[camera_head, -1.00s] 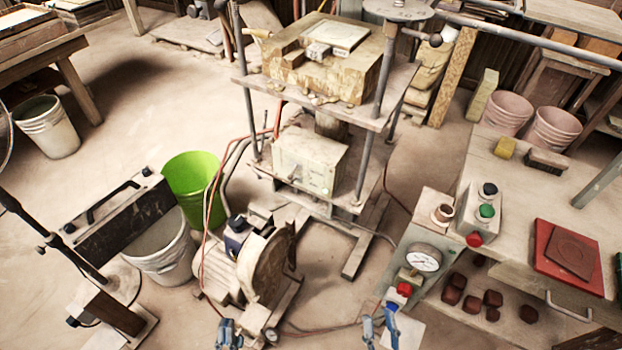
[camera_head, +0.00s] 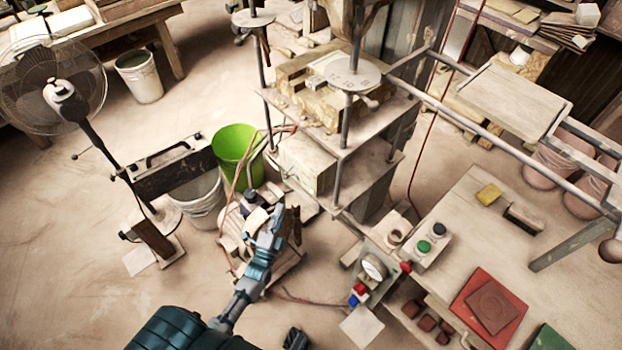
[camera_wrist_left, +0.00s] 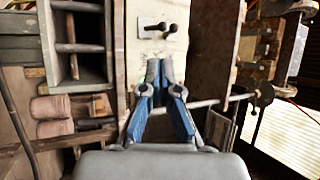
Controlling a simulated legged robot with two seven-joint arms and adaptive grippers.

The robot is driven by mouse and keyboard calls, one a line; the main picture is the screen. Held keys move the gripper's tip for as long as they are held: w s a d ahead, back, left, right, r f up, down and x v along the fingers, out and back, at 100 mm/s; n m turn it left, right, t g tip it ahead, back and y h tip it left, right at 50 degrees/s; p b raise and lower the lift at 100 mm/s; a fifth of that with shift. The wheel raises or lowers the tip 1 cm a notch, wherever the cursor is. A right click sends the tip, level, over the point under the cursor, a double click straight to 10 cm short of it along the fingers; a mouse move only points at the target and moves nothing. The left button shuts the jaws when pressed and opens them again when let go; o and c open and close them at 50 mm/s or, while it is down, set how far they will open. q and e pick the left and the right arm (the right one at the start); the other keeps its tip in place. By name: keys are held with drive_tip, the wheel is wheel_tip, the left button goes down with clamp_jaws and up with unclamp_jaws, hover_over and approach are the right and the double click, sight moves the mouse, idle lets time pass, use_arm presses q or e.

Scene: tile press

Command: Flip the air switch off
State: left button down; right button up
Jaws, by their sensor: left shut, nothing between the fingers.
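Two short black toggle levers (camera_wrist_left: 160,28) stick out of a cream panel (camera_wrist_left: 145,55) in the left wrist view; I cannot tell which is the air switch. My left gripper (camera_wrist_left: 160,68), with blue fingers, is shut and empty, its tips apart from the levers and pointing towards the panel. In the head view the left gripper (camera_head: 274,214) reaches over the motor in front of the cream control box (camera_head: 306,165) under the press. The levers cannot be made out in the head view.
A green bucket (camera_head: 233,146) and a white bucket (camera_head: 203,205) stand left of the press. A workbench (camera_head: 470,225) with a button box (camera_head: 424,246) and red tile (camera_head: 488,305) is at the right. Press posts and pipes surround the control box.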

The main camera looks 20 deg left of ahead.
use_arm(q)
approach(294, 174)
drive_tip(key=w+r, duration=0.4)
drive_tip(key=shift+w+a+r, duration=0.15)
drive_tip(key=shift+w+a, duration=0.05)
drive_tip(key=shift+w, duration=0.1)
drive_tip(key=shift+w+d, duration=0.25)
drive_tip(key=shift+w, duration=0.05)
use_arm(e)
drive_tip(key=shift+w+d+r, duration=0.3)
drive_tip(key=shift+r, duration=0.2)
use_arm(q)
drive_tip(key=shift+a, duration=0.2)
use_arm(e)
drive_tip(key=shift+a, duration=0.1)
